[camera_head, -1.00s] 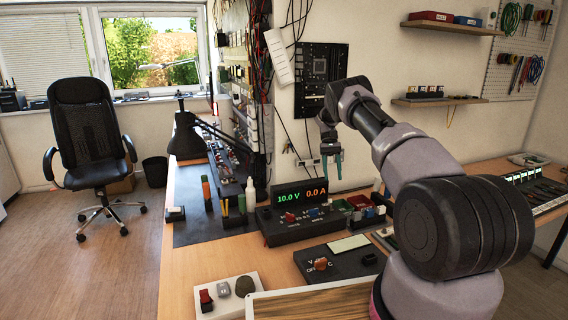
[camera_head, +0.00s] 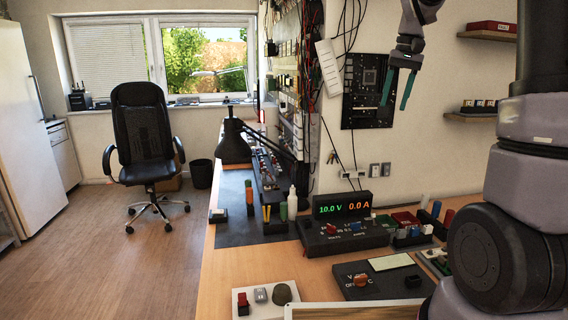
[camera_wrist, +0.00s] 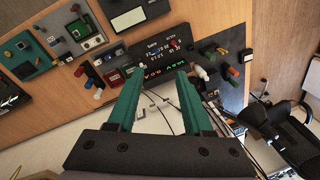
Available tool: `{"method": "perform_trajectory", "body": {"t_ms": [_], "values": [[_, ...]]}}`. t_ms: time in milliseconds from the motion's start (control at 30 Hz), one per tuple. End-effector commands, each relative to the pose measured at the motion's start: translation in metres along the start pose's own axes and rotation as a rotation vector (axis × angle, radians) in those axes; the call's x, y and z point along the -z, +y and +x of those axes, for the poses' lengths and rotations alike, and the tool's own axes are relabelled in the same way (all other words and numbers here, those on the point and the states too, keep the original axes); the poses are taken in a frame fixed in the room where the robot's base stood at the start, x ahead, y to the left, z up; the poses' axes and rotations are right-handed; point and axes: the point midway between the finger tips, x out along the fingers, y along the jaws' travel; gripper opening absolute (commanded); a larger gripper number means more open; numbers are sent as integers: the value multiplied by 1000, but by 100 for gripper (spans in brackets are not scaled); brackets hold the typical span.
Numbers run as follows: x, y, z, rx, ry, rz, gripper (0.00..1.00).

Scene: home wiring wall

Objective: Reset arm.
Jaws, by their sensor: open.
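My gripper (camera_head: 397,88) hangs at the upper right of the head view, pointing down in front of the wall-mounted black circuit board (camera_head: 367,92). Its two green fingers are apart with nothing between them. In the wrist view the open fingers (camera_wrist: 158,90) point toward the bench, with the power supply (camera_wrist: 160,52) beyond them. My arm fills the right edge of the head view and hides part of the bench and wall there.
The bench holds a lit power supply (camera_head: 343,222), a black desk lamp (camera_head: 233,145), a dark switch box (camera_head: 372,278) and a white switch plate (camera_head: 265,298). Cables hang on the wall. Shelves (camera_head: 487,35) stand right of my gripper. An office chair (camera_head: 145,150) stands on open floor.

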Motion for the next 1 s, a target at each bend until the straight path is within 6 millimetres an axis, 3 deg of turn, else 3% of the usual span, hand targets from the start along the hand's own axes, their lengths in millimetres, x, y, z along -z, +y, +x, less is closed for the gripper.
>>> {"method": "perform_trajectory", "body": {"t_ms": [100,267,400,600,800,1000], "values": [[-46,-3,-22,38,93,1,51],[-104,-5,-37,86,215,6,51],[-153,-3,-38,129,321,16,51],[-209,3,-27,182,452,34,51],[-233,7,-17,208,518,45,51],[-236,7,-15,212,525,48,51]]}}
